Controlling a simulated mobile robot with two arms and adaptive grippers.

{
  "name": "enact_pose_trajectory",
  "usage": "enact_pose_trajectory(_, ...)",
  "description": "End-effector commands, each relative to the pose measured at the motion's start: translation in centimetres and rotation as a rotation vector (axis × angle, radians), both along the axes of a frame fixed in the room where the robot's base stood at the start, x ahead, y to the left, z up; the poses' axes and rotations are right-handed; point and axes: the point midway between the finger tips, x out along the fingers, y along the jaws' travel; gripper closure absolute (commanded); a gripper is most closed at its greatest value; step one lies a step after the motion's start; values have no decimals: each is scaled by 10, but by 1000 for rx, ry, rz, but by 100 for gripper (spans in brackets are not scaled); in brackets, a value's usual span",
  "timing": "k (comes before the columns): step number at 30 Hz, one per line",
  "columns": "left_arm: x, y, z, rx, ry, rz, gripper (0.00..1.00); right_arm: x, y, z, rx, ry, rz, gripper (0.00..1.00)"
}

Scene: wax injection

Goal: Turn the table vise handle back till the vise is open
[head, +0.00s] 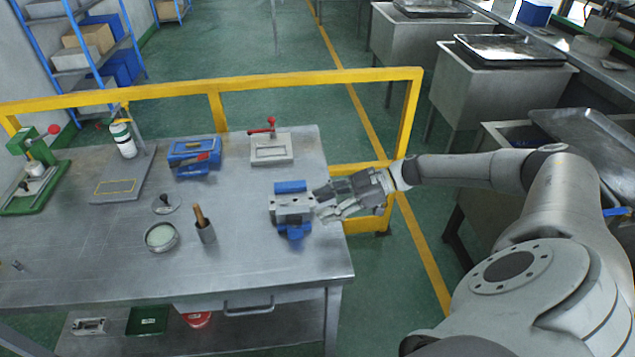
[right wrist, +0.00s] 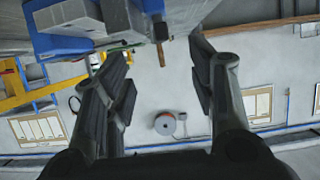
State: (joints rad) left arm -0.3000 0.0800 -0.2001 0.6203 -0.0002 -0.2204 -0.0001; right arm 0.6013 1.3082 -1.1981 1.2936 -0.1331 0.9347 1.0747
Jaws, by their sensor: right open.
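The table vise (head: 292,208), blue with a grey metal jaw block, stands near the right edge of the steel workbench. My right gripper (head: 322,203) is just to the right of the vise, its fingers pointing left toward it. In the right wrist view the two fingers of the gripper (right wrist: 162,80) are spread, with nothing held between them. The blue and grey vise (right wrist: 78,18) shows at the upper left there, beyond the fingers. I cannot make out the vise handle clearly, nor how far the jaws are apart. My left gripper is not in view.
On the workbench (head: 100,235) stand a cup with a wooden-handled tool (head: 204,226), a round dish (head: 160,237), a blue box (head: 194,152) and a red-handled clamp fixture (head: 270,148). A yellow rail (head: 300,78) runs behind and beside the bench.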

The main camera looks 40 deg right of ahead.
Motion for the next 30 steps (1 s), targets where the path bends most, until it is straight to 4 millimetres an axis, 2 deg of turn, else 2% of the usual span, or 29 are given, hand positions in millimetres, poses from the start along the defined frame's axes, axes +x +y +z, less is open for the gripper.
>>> enact_pose_trajectory(5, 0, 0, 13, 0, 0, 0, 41, 42, 25, 10, 4, -39, -123, 41)
enact_pose_trajectory(12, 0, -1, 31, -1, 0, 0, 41, 106, 53, 28, 14, -69, -386, 41)
enact_pose_trajectory(18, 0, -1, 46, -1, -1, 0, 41, 144, 67, 46, 35, -37, -639, 41)
enact_pose_trajectory(24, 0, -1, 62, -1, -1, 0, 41, 158, 73, 59, 52, 54, -890, 41)
enact_pose_trajectory(30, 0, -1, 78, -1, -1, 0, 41, 150, 74, 66, 55, 203, -1131, 41)
